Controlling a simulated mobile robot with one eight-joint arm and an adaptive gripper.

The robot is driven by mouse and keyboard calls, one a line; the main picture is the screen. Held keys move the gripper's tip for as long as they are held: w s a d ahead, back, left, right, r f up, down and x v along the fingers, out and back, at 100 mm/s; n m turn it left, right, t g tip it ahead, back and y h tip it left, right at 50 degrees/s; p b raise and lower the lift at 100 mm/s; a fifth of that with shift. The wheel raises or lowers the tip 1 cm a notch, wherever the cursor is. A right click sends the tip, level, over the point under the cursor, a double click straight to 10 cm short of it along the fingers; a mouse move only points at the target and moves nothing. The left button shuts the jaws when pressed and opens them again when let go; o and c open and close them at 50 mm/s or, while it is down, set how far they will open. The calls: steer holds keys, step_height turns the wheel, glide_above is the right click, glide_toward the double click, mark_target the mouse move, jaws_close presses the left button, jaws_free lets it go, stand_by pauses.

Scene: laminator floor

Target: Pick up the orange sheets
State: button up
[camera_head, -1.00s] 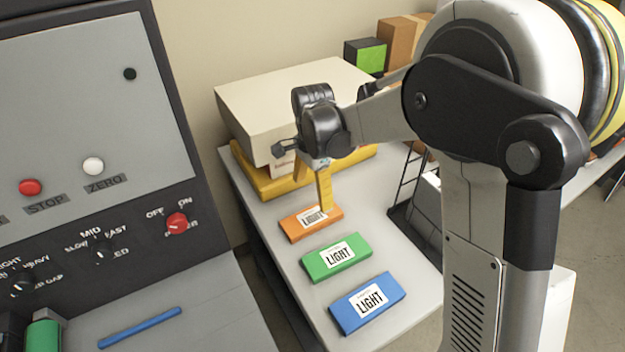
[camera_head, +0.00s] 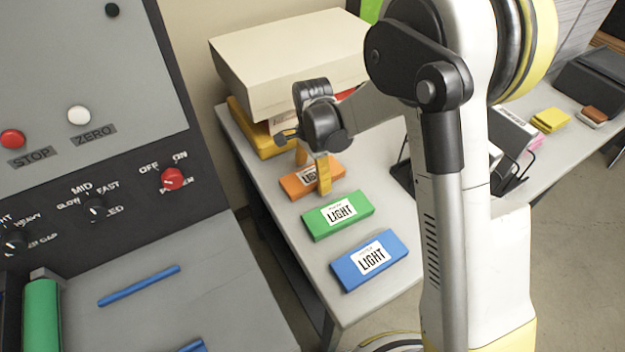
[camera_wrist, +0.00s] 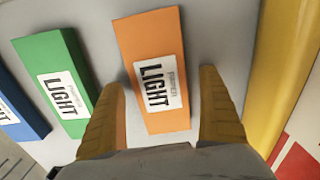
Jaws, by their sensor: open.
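The orange sheets (camera_head: 297,184) are a flat orange pack with a white "LIGHT" label, lying on the grey table. In the wrist view the orange pack (camera_wrist: 152,50) lies between the two yellow fingers, its near end reaching between them. My gripper (camera_head: 312,165) is open above the pack, with one finger partly covering it in the head view. In the wrist view my gripper (camera_wrist: 165,100) has a finger on each side, apart from the pack, with a gap on both sides. Whether the fingertips touch the table cannot be told.
A green pack (camera_head: 338,214) and a blue pack (camera_head: 370,262) lie nearer on the table (camera_head: 325,285). A large beige box (camera_head: 285,65) on a yellow one (camera_head: 262,140) stands behind. The laminator panel (camera_head: 85,130) is at left.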

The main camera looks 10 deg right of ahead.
steer(key=c, duration=1.5)
steer(key=shift+r, duration=0.1)
